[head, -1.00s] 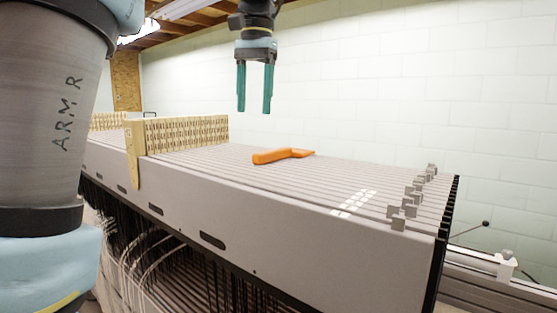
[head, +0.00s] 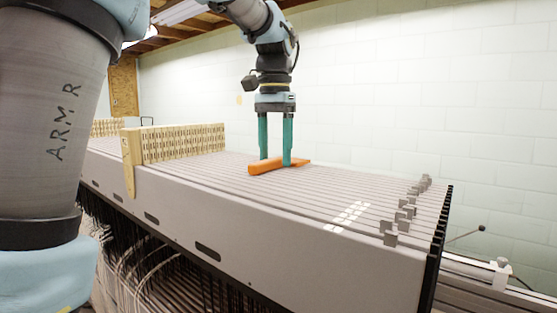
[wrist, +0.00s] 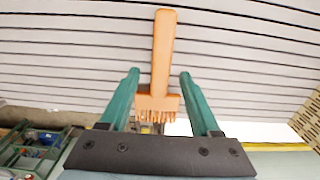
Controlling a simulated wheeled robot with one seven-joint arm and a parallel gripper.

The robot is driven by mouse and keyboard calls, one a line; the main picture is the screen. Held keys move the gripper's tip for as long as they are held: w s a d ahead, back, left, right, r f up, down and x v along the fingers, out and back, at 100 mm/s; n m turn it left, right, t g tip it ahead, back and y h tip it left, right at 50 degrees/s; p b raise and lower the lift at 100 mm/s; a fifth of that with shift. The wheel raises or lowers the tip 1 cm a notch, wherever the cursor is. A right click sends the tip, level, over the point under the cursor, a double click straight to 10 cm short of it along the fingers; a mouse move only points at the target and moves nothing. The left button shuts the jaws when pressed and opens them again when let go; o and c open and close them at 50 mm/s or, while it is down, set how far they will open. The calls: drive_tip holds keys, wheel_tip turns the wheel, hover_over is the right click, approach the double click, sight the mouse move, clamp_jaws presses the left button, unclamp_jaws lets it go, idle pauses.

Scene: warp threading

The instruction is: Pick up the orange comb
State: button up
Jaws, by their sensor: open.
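The orange comb (head: 268,167) lies flat on the slatted grey top of the loom. In the wrist view the comb (wrist: 163,55) points its handle away from me, and its toothed end lies between my two fingers. My gripper (head: 275,160) has two green fingers pointing down at the comb, one on each side of it in the wrist view (wrist: 160,75). The fingers are open, with gaps between them and the comb. I cannot tell how far the fingertips are above the slats.
The grey slatted loom top (head: 330,190) is mostly clear around the comb. A pale perforated wooden strip (head: 180,143) stands to the left. Several small metal clips (head: 405,208) stand at the right end. A white block wall is behind.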

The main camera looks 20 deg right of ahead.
drive_tip(key=shift+f, duration=0.4)
drive_tip(key=shift+c, duration=0.3)
clamp_jaws()
